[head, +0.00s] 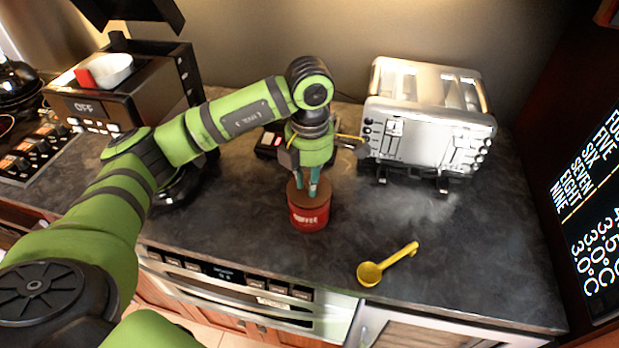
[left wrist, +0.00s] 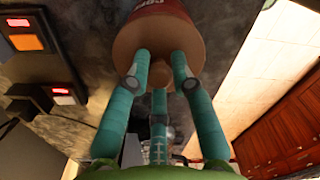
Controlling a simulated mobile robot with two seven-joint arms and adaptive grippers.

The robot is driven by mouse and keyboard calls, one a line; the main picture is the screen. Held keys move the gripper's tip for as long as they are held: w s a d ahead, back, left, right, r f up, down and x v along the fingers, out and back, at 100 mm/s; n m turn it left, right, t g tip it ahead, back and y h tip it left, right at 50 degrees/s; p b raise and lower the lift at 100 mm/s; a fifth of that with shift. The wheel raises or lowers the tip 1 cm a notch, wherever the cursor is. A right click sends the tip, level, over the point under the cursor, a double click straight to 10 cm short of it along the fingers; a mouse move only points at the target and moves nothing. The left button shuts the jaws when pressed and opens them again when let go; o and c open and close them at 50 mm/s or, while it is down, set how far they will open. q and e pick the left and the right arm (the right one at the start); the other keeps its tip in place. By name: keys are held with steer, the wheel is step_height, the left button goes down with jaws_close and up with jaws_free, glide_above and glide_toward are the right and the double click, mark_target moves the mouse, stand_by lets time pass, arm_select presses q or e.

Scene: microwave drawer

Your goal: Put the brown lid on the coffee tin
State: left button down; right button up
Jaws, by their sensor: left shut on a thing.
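The red coffee tin (head: 309,216) stands upright on the dark counter, near the front edge. The brown lid (head: 317,197) is level at the tin's top and appears to rest on its rim; I cannot tell whether it is fully seated. My left gripper (head: 308,183) points down from above, shut on the lid's knob. In the left wrist view, the teal fingers of my left gripper (left wrist: 160,80) close around the knob on the brown lid (left wrist: 150,40). A strip of the red tin (left wrist: 155,8) shows beyond the lid. My right gripper is not in view.
A silver toaster (head: 425,120) stands behind and right of the tin. A yellow scoop (head: 372,272) lies at the front right. A small dark box (head: 267,144) sits behind the tin.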

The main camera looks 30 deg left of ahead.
arm_select(q)
steer(key=shift+f+b, duration=0.45)
steer(key=shift+b, duration=0.3)
stand_by(0.8)
steer(key=c, duration=0.5)
jaws_free()
steer(key=shift+r+p, duration=2.05)
steer(key=shift+r, duration=1.5)
steer(key=shift+f, duration=0.1)
